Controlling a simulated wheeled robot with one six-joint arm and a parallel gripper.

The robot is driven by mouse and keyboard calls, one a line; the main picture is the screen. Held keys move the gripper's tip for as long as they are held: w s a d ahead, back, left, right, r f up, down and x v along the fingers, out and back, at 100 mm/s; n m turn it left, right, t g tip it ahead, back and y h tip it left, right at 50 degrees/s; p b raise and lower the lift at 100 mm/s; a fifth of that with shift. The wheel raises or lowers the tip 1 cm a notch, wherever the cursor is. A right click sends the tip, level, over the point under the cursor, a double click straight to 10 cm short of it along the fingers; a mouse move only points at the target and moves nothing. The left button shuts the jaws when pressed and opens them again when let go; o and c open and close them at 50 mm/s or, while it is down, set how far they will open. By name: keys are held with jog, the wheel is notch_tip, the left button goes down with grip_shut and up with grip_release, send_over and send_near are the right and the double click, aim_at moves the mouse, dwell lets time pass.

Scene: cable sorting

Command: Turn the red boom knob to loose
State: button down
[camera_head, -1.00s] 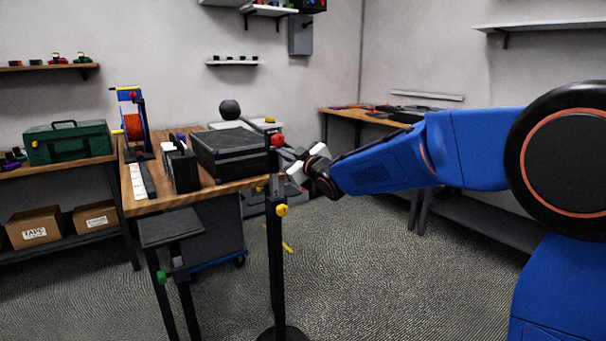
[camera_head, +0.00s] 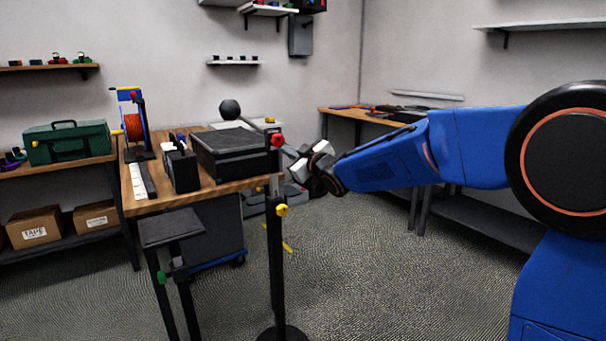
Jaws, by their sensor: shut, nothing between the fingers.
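The red boom knob (camera_head: 277,140) sits at the top of a black upright stand (camera_head: 276,260), in front of the table's right end. A thin boom runs from the knob up to the left, to a dark round ball (camera_head: 229,109). My gripper (camera_head: 301,166) is just right of the knob and a little lower, shut and empty. It looks apart from the knob, though the gap in depth is hard to judge. A yellow knob (camera_head: 281,210) sits lower on the stand's post. Which way the red knob is set cannot be told.
A wooden table (camera_head: 190,196) behind the stand holds a black case (camera_head: 233,155), a dark box (camera_head: 182,171) and an orange cable reel (camera_head: 135,127). A small stool-like stand (camera_head: 171,228) is at the front left. Open floor lies to the right of the post.

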jog(key=shift+w+d+r, duration=0.3)
jog(key=shift+d+r, duration=0.1)
jog(key=shift+r, duration=0.2)
dwell(0.5)
jog(key=shift+w+d+f, duration=0.15)
jog(key=shift+d+f, duration=0.1)
jog(key=shift+d, duration=0.05)
jog(key=v, duration=0.6)
dwell(0.4)
jog(key=shift+f, duration=0.1)
jog(key=w+a, duration=0.3)
jog(key=a, duration=0.2)
jog(key=shift+w+f, duration=0.4)
jog(key=shift+f, duration=0.05)
dwell(0.3)
jog(key=shift+a+r, duration=0.1)
jog(key=shift+r, duration=0.05)
dwell(0.6)
